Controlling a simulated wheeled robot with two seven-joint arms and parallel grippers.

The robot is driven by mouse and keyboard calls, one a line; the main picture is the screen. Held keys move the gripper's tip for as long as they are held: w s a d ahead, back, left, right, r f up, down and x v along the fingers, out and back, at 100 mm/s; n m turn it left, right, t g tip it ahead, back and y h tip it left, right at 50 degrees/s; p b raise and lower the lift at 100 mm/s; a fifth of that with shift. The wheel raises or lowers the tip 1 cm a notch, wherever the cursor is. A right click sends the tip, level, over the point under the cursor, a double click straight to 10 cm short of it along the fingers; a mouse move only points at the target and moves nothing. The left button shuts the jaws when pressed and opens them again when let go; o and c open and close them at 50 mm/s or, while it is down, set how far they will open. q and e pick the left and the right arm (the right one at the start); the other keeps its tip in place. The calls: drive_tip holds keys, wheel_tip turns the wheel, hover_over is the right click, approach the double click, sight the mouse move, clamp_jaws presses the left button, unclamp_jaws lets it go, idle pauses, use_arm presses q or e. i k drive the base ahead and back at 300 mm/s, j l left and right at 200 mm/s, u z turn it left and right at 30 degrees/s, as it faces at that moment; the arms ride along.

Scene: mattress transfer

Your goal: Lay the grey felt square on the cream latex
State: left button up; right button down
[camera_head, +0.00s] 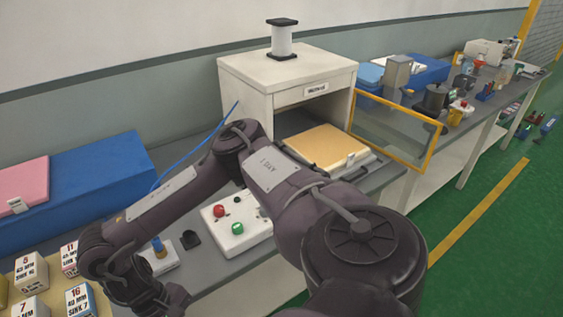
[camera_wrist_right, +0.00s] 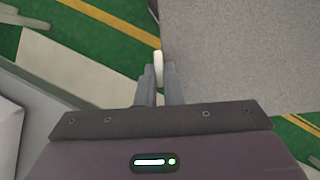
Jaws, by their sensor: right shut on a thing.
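The grey felt square (camera_wrist_right: 235,50) fills the upper right of the right wrist view. A white tab (camera_wrist_right: 158,68) at its left edge stands between the fingertips of my right gripper (camera_wrist_right: 159,88), which is shut on it. The felt does not show in the head view. A cream-yellow slab (camera_head: 322,146), which looks like the cream latex, lies flat in front of the white cabinet's opening, with a white tab (camera_head: 354,160) at its right edge. One of my arms crosses the head view and runs out at the bottom left; no gripper fingers can be made out there.
The white cabinet (camera_head: 245,80) has an open, yellow-framed glass door (camera_head: 395,130) beside the slab. A control box (camera_head: 240,225) with red and green buttons stands in front. A pink slab (camera_head: 22,184) lies on a blue block (camera_head: 100,185) at left. Numbered cubes (camera_head: 30,270) stand lower left.

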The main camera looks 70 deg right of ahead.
sight(326, 144)
drive_tip(key=k+l+z, duration=0.1)
drive_tip(key=l, duration=0.3)
drive_tip(key=k+l, duration=0.2)
drive_tip(key=l, duration=0.25)
drive_tip(key=k+l+z, duration=0.15)
drive_tip(key=l, duration=0.3)
drive_tip(key=k+l, duration=0.15)
drive_tip(key=l, duration=0.25)
drive_tip(key=k+l+z, duration=0.15)
drive_tip(key=l, duration=0.3)
